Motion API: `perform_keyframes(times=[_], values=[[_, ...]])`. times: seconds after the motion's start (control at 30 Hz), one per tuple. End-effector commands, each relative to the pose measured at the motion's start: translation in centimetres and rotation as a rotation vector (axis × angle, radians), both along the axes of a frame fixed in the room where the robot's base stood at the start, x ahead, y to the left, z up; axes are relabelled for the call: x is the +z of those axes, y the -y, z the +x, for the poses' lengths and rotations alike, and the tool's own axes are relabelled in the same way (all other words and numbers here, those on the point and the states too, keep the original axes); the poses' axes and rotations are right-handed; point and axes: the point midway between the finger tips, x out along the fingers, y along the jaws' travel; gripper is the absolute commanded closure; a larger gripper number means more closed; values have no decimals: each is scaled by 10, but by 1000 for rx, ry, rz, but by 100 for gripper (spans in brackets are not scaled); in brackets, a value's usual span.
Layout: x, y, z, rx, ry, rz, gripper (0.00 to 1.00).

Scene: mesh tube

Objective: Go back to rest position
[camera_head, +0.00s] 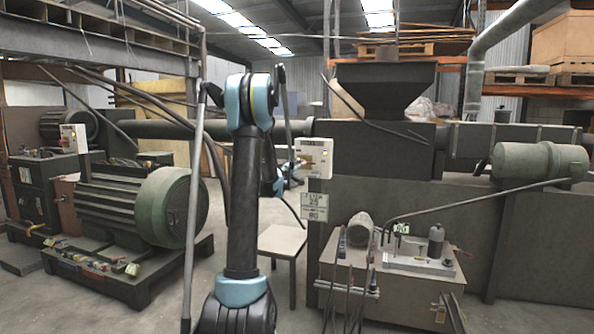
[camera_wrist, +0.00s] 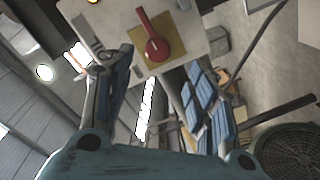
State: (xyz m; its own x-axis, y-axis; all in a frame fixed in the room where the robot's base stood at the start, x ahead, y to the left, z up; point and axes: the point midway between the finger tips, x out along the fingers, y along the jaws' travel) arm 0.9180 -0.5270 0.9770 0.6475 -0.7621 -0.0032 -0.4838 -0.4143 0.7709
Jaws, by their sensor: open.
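My gripper (camera_wrist: 161,72) is open and empty in the wrist view, its two blue-grey fingers spread apart. Past the fingertips is a pale control box (camera_wrist: 190,38) with a red rotary handle (camera_wrist: 152,38) on a yellow plate (camera_wrist: 180,22). The handle is beyond the fingers, with no visible contact. In the head view my arm stands upright in the middle and hides most of my gripper. The control box (camera_head: 313,153) shows there just right of the arm.
A large green motor (camera_head: 140,205) stands on a pallet at left. A dark machine with a hopper (camera_head: 385,85) fills the back right. A workbench (camera_head: 390,285) with tools is at front right. A small table (camera_head: 282,240) stands behind my arm.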

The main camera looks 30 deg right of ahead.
Motion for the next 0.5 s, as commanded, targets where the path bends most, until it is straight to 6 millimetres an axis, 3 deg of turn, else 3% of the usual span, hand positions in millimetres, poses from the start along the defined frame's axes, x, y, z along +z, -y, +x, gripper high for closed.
perform_keyframes(times=[0.5], values=[[0, -9, -7, 0, 0, 0, 48]])
